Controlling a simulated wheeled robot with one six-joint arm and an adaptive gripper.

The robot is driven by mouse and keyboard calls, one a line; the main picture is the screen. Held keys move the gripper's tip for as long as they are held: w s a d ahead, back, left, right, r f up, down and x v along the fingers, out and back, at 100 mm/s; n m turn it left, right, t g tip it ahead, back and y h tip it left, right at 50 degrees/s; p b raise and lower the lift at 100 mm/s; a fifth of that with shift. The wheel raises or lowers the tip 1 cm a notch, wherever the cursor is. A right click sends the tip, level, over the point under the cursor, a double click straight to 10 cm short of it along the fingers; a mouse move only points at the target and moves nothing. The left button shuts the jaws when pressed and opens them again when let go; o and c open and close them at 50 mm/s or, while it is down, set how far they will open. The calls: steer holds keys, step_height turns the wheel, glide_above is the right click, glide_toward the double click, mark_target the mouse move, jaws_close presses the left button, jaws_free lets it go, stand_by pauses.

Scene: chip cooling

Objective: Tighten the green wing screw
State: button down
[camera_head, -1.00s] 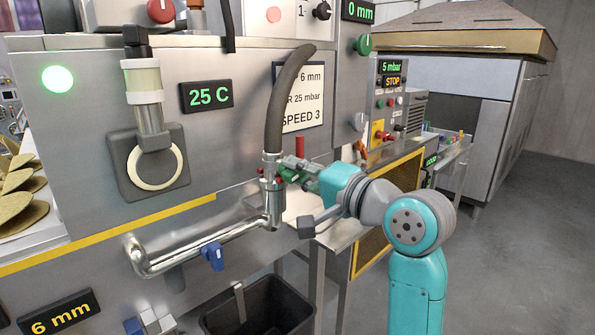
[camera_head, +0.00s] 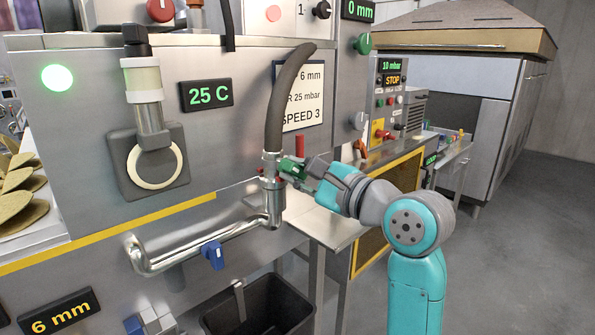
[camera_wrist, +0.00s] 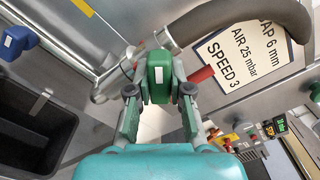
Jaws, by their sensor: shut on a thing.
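The green wing screw (camera_wrist: 158,78) is between my fingertips in the wrist view, with a small white mark on its face. It sits at the hose joint, and in the head view the green wing (camera_head: 291,167) shows beside the pipe's upright end. My gripper (camera_wrist: 159,92) is shut on the green wing screw, one finger on each side. In the head view my gripper (camera_head: 300,172) reaches in from the right, its fingers partly hidden. The dark hose (camera_head: 285,100) enters the metal pipe (camera_head: 200,246) from above. A red handle (camera_wrist: 201,75) lies just right of the screw.
A blue valve handle (camera_head: 213,255) is on the pipe. A black bin (camera_head: 262,305) stands below. A sign (camera_head: 304,98) reading SPEED 3 is behind the hose. A panel display (camera_head: 391,66) reads 10 mbar. The floor at right is clear.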

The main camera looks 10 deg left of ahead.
steer(key=m, duration=0.5)
steer(key=shift+f+m, duration=0.1)
steer(key=shift+m, duration=0.2)
stand_by(0.5)
steer(key=c, duration=1)
jaws_free()
steer(key=shift+c, duration=0.2)
steer(key=v, duration=1.2)
